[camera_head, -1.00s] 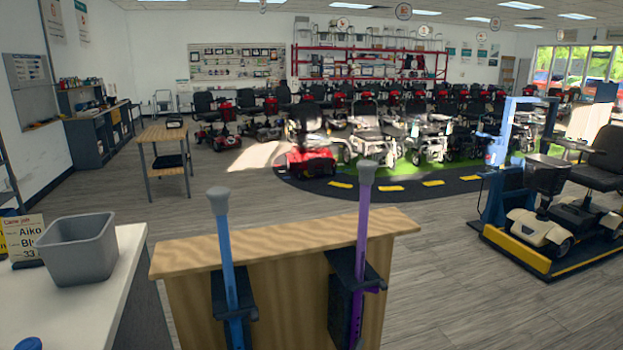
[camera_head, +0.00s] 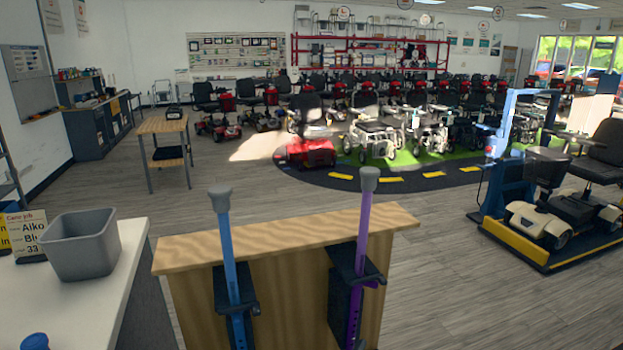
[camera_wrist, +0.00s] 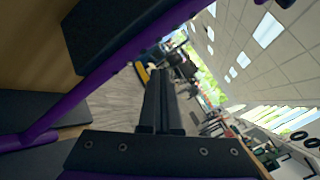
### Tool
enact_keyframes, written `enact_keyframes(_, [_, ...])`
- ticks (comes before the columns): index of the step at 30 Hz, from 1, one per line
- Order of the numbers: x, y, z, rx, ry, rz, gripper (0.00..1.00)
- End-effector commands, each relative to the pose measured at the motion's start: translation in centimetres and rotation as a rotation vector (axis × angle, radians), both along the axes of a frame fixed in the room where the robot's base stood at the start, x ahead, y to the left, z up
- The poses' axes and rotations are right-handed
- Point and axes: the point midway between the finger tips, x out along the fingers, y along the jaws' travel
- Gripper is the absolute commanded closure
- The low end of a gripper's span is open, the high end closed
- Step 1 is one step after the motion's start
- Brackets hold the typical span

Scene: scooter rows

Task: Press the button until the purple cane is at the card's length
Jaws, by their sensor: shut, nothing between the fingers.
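The purple cane (camera_head: 363,230) stands upright at the right of the wooden stand (camera_head: 290,238), with a grey knob on top and its shaft through a black holder. A blue cane (camera_head: 228,245) stands to its left; its top is lower in the picture. A white card (camera_head: 27,234) on the counter at left reads "Cane job", "Aiko", "Bl" and "33"; the bin hides part of it. In the wrist view, my gripper (camera_wrist: 160,105) is shut and empty, with the purple cane (camera_wrist: 125,60) close beside it at left. The button cannot be made out clearly.
A wooden table (camera_head: 163,127) and rows of scooters stand farther back. A scooter on a yellow-edged platform (camera_head: 530,250) is at right. The floor between is clear.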

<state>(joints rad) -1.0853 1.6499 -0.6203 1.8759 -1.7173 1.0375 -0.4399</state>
Motion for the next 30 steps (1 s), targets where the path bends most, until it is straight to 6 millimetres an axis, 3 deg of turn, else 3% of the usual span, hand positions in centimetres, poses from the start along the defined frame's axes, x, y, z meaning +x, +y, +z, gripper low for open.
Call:
enact_keyframes(13, [-4.1,-1.2,0.1,-0.002,0.002,0.0,1.0])
enact_keyframes(30, [-4.4,-1.3,0.0,-0.001,0.0,0.0,1.0])
